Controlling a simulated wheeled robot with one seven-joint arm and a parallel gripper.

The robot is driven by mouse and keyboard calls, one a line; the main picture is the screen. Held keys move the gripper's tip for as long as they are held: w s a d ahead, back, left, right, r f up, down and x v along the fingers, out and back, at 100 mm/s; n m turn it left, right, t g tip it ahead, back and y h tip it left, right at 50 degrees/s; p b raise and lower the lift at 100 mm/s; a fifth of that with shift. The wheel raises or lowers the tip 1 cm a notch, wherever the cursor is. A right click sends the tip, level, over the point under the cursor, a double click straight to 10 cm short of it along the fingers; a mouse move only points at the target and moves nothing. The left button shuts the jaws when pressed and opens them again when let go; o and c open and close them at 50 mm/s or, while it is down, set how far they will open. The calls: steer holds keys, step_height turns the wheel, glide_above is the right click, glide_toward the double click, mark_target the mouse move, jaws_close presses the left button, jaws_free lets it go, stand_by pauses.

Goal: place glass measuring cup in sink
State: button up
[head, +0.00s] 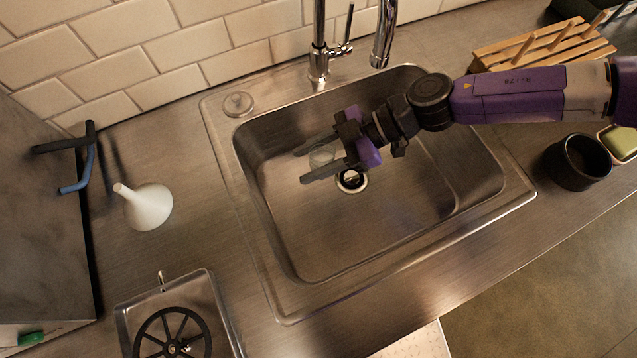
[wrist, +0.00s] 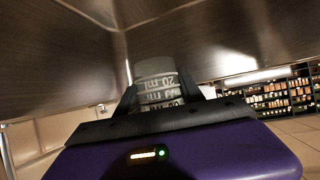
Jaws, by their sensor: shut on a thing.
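The glass measuring cup (head: 322,156) is small and clear, and shows between the fingers of my gripper (head: 318,160) in the head view. In the wrist view the measuring cup (wrist: 158,82) has white volume markings, and my gripper (wrist: 165,95) is shut on it. The steel sink (head: 340,245) fills the middle of the head view. My gripper and the cup are over the left back part of its basin. I cannot tell how high the cup is above the basin floor.
A faucet (head: 319,65) stands behind the sink. A white funnel (head: 147,207) lies on the left counter, near a steel tray (head: 225,318) with a black wheel-shaped tool. A dark cup (head: 577,163) and a wooden rack (head: 545,46) are at right. The basin's front is clear.

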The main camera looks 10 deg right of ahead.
mark_target(312, 193)
step_height(312, 193, down, 14)
steer(key=shift+r+b, duration=0.15)
steer(key=shift+b, duration=0.25)
steer(key=o, duration=1.4)
steer(key=shift+r, duration=0.1)
steer(key=v, duration=0.7)
steer(key=shift+d+b, duration=0.25)
steer(key=shift+b, duration=0.1)
